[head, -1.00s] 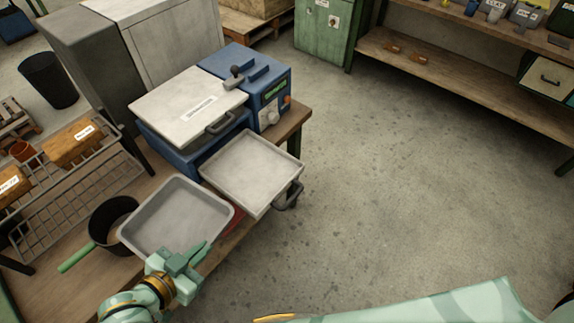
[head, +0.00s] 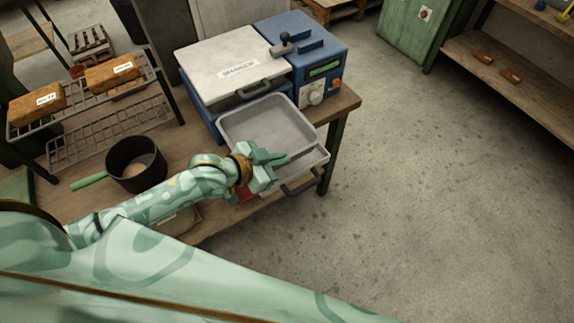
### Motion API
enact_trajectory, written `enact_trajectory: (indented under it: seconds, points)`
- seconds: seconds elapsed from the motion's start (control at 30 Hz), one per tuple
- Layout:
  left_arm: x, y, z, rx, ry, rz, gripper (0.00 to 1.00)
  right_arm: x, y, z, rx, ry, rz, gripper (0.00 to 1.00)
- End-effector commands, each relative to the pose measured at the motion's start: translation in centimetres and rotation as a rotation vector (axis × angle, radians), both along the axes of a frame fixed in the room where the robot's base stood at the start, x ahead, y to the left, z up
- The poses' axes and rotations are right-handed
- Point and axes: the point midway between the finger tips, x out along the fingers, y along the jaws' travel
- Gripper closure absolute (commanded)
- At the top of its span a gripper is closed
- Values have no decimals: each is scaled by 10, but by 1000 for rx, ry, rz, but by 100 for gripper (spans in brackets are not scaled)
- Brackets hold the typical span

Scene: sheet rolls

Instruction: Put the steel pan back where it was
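The steel pan (head: 268,122) is a shallow grey tray with raised walls. It is over the pulled-out light metal drawer (head: 312,160) in front of the blue machine, covering most of it. I cannot tell whether the pan rests in the drawer or hangs just above it. My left gripper (head: 286,158) is at the pan's near rim, and its fingers appear shut on that rim; the hand hides part of the near wall. My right gripper is not in view.
The blue machine (head: 325,68) has a pale hinged lid (head: 225,62) with a handle. A dark pot (head: 137,163) with a green handle stands left on the wooden bench. A wire rack (head: 110,115) holds labelled brown blocks. Floor on the right is clear.

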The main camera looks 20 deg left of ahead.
Motion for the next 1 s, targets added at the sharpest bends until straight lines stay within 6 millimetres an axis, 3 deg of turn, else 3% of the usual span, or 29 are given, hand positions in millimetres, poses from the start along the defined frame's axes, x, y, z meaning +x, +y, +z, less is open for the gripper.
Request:
enact_trajectory:
  seconds: [0.03,0.2,0.4,0.6,0.97,1.0]
  points:
    - [8,-1,-13,1,0,0,100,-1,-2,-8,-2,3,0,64]
    - [25,-2,-33,1,0,0,100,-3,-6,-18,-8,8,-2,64]
    - [35,-3,-43,1,-3,0,100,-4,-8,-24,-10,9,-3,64]
    - [37,-3,-76,0,1,-1,100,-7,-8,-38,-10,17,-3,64]
    - [37,-3,-79,1,-1,-1,100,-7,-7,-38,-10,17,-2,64]
    - [36,-3,-79,1,0,0,88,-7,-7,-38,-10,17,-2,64]
